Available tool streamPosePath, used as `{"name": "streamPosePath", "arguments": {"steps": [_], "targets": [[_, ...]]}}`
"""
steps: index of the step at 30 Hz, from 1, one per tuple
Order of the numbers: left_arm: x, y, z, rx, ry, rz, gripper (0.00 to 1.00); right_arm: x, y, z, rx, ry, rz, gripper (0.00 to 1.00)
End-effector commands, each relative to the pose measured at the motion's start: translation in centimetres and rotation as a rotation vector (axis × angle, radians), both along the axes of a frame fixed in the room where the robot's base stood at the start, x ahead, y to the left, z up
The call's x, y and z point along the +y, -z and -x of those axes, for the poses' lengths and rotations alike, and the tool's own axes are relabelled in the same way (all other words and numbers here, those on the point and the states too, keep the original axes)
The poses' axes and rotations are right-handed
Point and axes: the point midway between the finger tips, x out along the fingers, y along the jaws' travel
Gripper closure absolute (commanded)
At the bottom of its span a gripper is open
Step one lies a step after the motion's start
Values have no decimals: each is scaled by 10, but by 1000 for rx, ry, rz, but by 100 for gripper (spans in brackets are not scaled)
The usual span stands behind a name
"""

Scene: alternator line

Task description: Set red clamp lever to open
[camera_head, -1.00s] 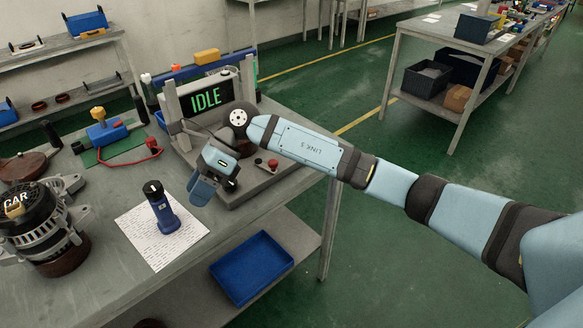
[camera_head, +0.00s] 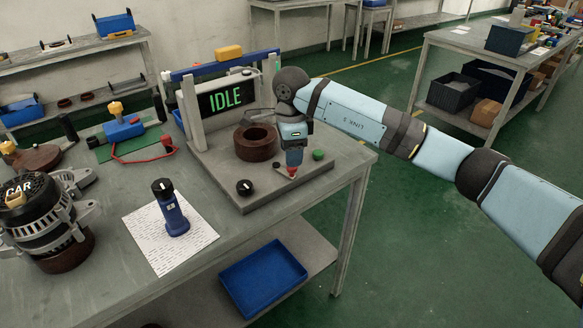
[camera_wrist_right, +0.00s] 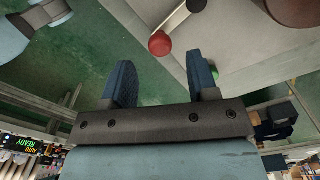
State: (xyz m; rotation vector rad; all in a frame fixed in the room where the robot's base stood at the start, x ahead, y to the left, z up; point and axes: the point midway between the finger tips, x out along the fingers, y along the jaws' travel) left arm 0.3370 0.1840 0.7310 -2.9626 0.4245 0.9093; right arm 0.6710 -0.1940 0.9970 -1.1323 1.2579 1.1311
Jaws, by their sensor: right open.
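The red clamp lever (camera_wrist_right: 160,43) shows in the right wrist view as a red ball on a short metal bar at the edge of the grey fixture base. In the head view its red tip (camera_head: 292,178) shows just under my right gripper (camera_head: 293,164), which partly hides it. My right gripper (camera_wrist_right: 163,72) is open and points down at the fixture. In the wrist view the red ball appears between and just past its two blue fingertips; I cannot tell whether they touch it. My left gripper is not in view.
The fixture base (camera_head: 262,195) carries an IDLE display (camera_head: 225,97), a brown ring (camera_head: 256,142), a black knob (camera_head: 245,187) and a green button (camera_head: 318,155). A blue handheld tool (camera_head: 172,210) stands on paper left of it. An alternator (camera_head: 42,215) stands further left.

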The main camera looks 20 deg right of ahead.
Motion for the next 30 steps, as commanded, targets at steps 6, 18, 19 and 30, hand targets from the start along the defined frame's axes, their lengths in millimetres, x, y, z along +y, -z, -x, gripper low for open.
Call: {"name": "streamPosePath", "arguments": {"steps": [6,18,19,30], "targets": [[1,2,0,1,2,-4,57,1,37,1,3,0,-1,46],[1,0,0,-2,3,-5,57,0,53,0,0,0,-1,46],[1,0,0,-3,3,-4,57,0,52,0,0,0,-1,46],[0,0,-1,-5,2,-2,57,0,52,0,0,0,-1,96]]}}
